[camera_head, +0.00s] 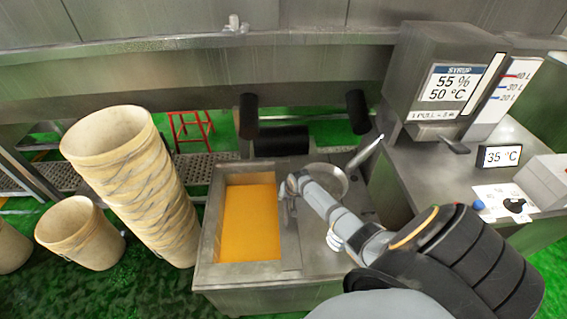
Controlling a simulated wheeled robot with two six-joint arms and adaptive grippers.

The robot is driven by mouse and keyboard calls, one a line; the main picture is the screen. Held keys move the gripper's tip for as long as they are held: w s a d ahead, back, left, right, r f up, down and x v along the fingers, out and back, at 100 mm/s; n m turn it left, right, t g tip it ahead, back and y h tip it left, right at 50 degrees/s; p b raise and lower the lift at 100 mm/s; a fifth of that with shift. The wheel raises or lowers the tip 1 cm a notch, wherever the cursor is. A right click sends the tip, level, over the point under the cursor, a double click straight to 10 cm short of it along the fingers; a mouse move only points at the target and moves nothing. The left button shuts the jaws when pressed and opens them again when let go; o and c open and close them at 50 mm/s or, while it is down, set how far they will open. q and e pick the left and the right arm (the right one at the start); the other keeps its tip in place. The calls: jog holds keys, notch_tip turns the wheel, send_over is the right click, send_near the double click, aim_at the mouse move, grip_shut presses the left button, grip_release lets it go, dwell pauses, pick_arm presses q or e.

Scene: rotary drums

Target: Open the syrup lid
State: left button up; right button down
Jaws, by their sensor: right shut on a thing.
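The syrup tank (205,262) is a steel box in the middle of the view, with orange syrup (249,225) showing through its rectangular opening. A flat steel lid (290,248) lies along the right side of the opening, and the syrup beside it is uncovered. My right gripper (288,192) is at the right edge of the opening, over the lid. It is shut on what looks like the lid's handle, which the fingers mostly hide. My left gripper is not in view.
A round steel pan (330,180) with a long handle lies right of my gripper. A syrup dispenser (440,85) and a 35 °C display (499,156) stand on the right counter. Tall stacked buckets (140,185) stand close on the left. A red stool (190,128) is behind.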

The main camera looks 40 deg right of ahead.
jog(key=c, duration=1.2)
grip_release()
jog(key=v, duration=1.2)
